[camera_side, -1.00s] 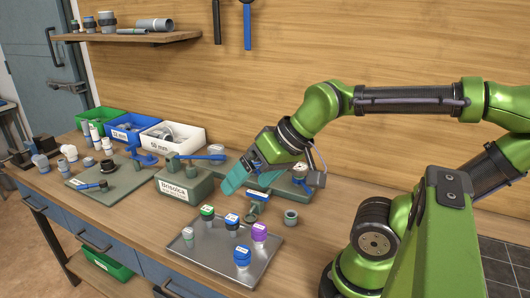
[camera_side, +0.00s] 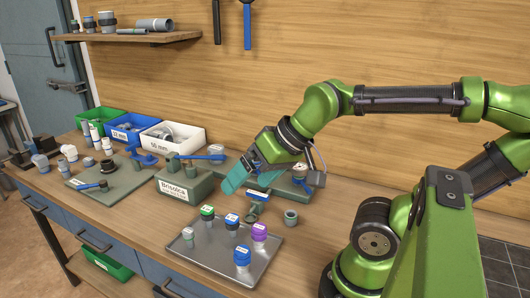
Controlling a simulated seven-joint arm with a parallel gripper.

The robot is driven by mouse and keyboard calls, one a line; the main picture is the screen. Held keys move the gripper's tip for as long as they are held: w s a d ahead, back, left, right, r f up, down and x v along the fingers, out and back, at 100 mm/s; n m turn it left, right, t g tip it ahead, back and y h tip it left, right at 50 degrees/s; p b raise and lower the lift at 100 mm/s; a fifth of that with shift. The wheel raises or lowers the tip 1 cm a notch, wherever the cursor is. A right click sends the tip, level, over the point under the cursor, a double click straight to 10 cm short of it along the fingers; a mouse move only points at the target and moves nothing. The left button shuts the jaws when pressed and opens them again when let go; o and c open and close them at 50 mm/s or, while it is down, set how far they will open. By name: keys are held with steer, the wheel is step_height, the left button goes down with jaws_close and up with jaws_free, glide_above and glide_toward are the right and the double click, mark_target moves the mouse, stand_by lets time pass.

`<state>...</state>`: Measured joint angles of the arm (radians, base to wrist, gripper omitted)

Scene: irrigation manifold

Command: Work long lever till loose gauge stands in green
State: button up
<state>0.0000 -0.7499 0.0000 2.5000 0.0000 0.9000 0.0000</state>
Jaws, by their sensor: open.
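My gripper (camera_side: 250,178) has teal fingers that are apart, with nothing seen between them. It hangs over the right part of the grey-green manifold, behind the metal tray. A long blue lever (camera_side: 208,157) lies on a grey valve left of my gripper. Another blue lever (camera_side: 141,157) is further left, and a small dark lever with a blue part (camera_side: 90,186) is on a green plate. A small round gauge (camera_side: 299,170) shows just right of my gripper, partly hidden by it. Its dial and any green zone are too small to read. I cannot tell which gauge is loose.
A metal tray (camera_side: 211,255) in front holds several capped fittings. A grey-green block labelled Brisolca (camera_side: 183,188) stands left of my gripper. A grey ring fitting (camera_side: 291,217) stands on the bench to the right. Green, blue and white bins (camera_side: 174,148) line the back left.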

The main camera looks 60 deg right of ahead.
steer(key=shift+d+f, duration=0.1)
steer(key=shift+c, duration=1.1)
steer(key=shift+w+d+f, duration=0.15)
steer(key=shift+d+f, duration=0.05)
steer(key=shift+f, duration=0.15)
steer(key=shift+c, duration=1.2)
steer(key=w+d+r+g, duration=0.1)
steer(key=w+d, duration=0.2)
steer(key=w, duration=0.1)
steer(key=w+d+r+g+h, duration=0.1)
steer(key=w+d, duration=0.2)
steer(key=w, duration=0.1)
steer(key=w+d+r, duration=0.2)
steer(key=w+d, duration=0.1)
steer(key=w, duration=0.1)
steer(key=shift+w+g+h, duration=0.1)
steer(key=shift+g+h, duration=0.2)
steer(key=shift+g, duration=0.1)
jaws_close()
steer(key=w+d+r+n+g, duration=0.2)
steer(key=w+d+r+n, duration=0.2)
steer(key=w+d, duration=0.3)
steer(key=shift+w+d+r, duration=0.2)
steer(key=shift+d+r, duration=0.25)
steer(key=shift+d, duration=0.5)
